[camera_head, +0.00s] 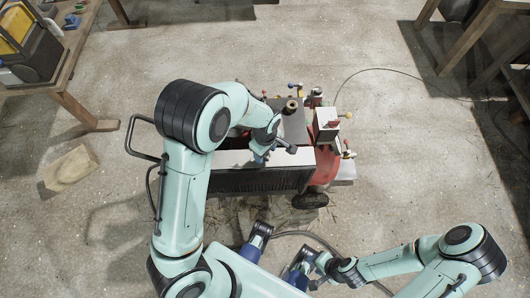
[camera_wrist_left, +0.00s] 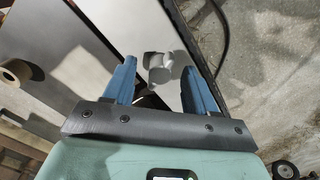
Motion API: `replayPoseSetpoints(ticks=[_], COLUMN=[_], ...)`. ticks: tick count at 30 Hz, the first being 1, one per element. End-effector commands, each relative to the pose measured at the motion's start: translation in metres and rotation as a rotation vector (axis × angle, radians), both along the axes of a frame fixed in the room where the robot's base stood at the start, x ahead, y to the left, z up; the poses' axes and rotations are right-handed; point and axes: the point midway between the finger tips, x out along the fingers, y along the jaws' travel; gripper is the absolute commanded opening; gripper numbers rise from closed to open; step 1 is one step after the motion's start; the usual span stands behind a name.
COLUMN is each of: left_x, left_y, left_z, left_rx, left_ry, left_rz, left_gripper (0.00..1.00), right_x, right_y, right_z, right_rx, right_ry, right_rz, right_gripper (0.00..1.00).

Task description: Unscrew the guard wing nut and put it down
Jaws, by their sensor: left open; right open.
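A pale grey wing nut (camera_wrist_left: 158,66) shows in the left wrist view on a white panel of the machine. My left gripper (camera_wrist_left: 160,72) is open, with its blue fingers on either side of the nut in the picture. I cannot tell whether they touch it. In the head view my left gripper (camera_head: 268,156) is low over the white front panel of the red machine (camera_head: 327,165), and I cannot make out the nut there. My right gripper (camera_head: 303,270) is near the bottom edge, in front of the machine and apart from it; its fingers are hard to make out.
A roll (camera_head: 291,106) stands on the machine's dark top, with coloured knobs around it. A cable (camera_head: 375,70) runs over the floor behind. Benches stand at upper left and upper right. A wooden block (camera_head: 70,170) lies on the floor at left. The floor at right is mostly clear.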

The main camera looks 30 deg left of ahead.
Motion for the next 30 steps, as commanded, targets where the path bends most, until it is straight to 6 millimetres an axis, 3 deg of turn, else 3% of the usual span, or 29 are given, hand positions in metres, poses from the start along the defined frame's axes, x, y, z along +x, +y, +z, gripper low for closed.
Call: replayPoseSetpoints(ticks=[3,14,30], left_x=[0.0006,-0.0001,-0.0003], left_y=[-0.0003,0.0005,0.0006], left_z=[0.0158,0.0137,0.0140], left_rx=[0.000,0.000,0.000], left_ry=[-0.001,0.001,0.000], left_rz=[0.000,-0.062,-0.990], left_gripper=[0.56,0.56,0.56], right_x=[0.0028,0.0025,0.0025], right_y=[0.0000,0.0000,0.0000], right_z=[0.0150,0.0133,0.0135], right_rx=[0.000,0.000,0.001], right_ry=[-0.006,-0.004,-0.005], right_rz=[0.000,0.000,0.000], right_gripper=[0.43,0.43,0.43])
